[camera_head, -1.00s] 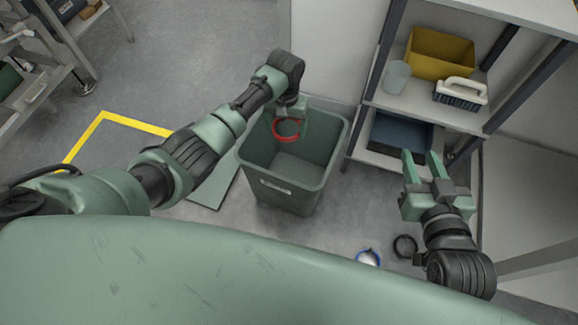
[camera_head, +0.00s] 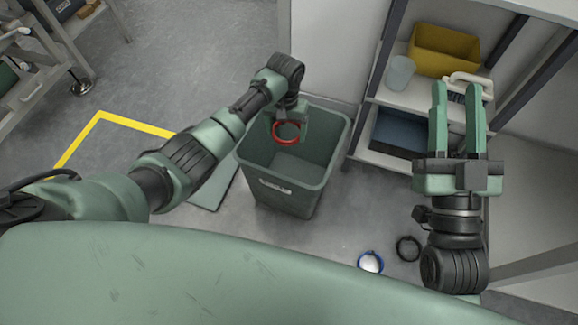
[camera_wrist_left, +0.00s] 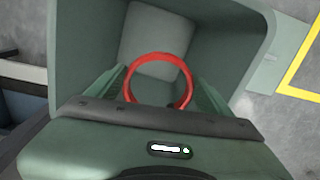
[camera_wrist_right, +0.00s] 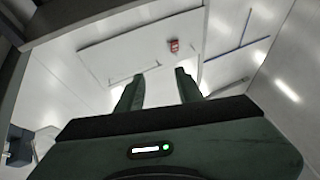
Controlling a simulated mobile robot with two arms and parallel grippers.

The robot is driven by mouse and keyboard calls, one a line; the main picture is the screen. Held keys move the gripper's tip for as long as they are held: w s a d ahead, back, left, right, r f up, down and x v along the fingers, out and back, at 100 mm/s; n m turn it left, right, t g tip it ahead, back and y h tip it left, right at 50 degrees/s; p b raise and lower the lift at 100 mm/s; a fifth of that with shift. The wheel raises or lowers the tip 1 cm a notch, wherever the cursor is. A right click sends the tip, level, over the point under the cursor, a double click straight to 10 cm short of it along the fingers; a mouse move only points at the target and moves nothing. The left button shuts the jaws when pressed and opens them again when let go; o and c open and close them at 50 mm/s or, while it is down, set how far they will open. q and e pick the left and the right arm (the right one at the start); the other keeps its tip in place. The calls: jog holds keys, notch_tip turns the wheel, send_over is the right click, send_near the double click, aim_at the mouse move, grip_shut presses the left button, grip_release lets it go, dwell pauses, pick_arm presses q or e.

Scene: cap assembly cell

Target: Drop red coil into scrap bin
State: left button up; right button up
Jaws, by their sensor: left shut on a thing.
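The red coil (camera_head: 288,142) is a ring held by my left gripper (camera_head: 290,122) over the opening of the scrap bin (camera_head: 290,190), a grey-green open-topped bin on the floor. In the left wrist view the red coil (camera_wrist_left: 160,58) sits between the two fingers of my left gripper (camera_wrist_left: 158,90), with the bin's inner walls (camera_wrist_left: 225,40) around and below it. The bin looks empty inside. My right gripper (camera_head: 460,95) is raised on the right, fingers apart and empty; the right wrist view also shows its fingers (camera_wrist_right: 158,85) with nothing between them.
A shelf unit on the right holds a yellow bin (camera_head: 443,50), a pale cup (camera_head: 399,73) and a dark blue tray (camera_head: 400,133). Yellow tape (camera_head: 130,124) marks the floor at left.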

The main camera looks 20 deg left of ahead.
pick_arm(q)
jog(key=shift+f+b, duration=0.5)
pick_arm(e)
jog(key=shift+s+d+r+t+y, duration=0.1)
jog(key=shift+s+r+t+y, duration=0.2)
jog(key=shift+s+r+t, duration=0.7)
jog(key=shift+s+d+r+t+y, duration=0.1)
jog(key=shift+s+r+t+y, duration=0.2)
jog(key=shift+s+r+t, duration=0.6)
jog(key=shift+w+r+g, duration=0.2)
jog(key=shift+r+g, duration=0.05)
jog(key=shift+g, duration=0.05)
pick_arm(q)
jog(key=o, duration=1.3)
notch_tip(320, 180, up, 8)
jog(key=p, duration=0.3)
jog(key=shift+p, duration=0.4)
pick_arm(e)
jog(key=w+f+g+h, duration=0.1)
jog(key=w+f+g, duration=0.1)
jog(key=f+g, duration=0.2)
jog(key=w+f+g+h, duration=0.2)
jog(key=f+g, duration=0.3)
jog(key=f, duration=0.6)
jog(key=shift+w+d+f+g+h, duration=0.2)
jog(key=shift+w+d+g+h, duration=0.1)
jog(key=shift+w+d, duration=0.15)
